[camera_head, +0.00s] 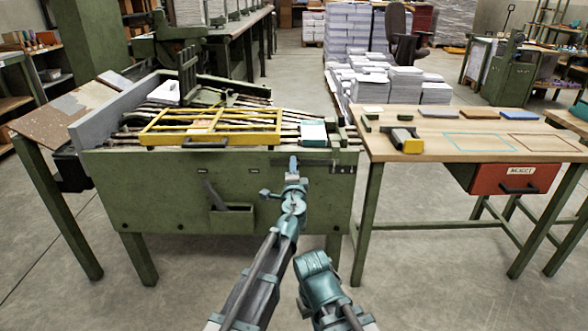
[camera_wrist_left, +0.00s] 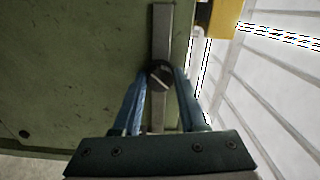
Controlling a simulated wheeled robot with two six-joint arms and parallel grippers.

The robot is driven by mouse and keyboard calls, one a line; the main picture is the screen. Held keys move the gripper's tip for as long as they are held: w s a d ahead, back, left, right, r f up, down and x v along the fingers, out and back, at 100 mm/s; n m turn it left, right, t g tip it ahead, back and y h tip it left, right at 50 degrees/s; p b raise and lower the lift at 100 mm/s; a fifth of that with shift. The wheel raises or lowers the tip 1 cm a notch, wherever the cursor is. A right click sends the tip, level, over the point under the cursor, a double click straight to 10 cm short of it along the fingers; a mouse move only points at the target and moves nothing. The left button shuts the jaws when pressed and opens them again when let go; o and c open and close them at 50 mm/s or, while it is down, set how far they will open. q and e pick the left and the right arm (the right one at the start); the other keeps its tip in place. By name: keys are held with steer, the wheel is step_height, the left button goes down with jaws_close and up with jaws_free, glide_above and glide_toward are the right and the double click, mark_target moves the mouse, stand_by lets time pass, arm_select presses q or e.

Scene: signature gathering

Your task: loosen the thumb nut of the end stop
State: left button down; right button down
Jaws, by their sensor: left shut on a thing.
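In the left wrist view, a round dark thumb nut (camera_wrist_left: 158,75) with a light mark across it sits over a grey metal bar (camera_wrist_left: 161,28) on the green machine front. The blue fingers of my left gripper (camera_wrist_left: 158,88) are on both sides of it and shut on it. In the head view, my left gripper (camera_head: 293,165) reaches the upper right of the green machine's front panel, at the dark rail (camera_head: 318,163). The gripper hides the nut there. Which part is the end stop's body, I cannot tell.
The green machine (camera_head: 150,190) carries a yellow guard frame (camera_head: 165,139) on top. A pocket (camera_head: 232,222) is on its front. To the right stands a wooden-topped table (camera_head: 430,140) with a red drawer (camera_head: 512,180). The floor in front is clear.

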arm_select(q)
steer(key=shift+n, duration=4.1)
steer(key=shift+c, duration=2.2)
jaws_free()
steer(key=shift+s, duration=0.1)
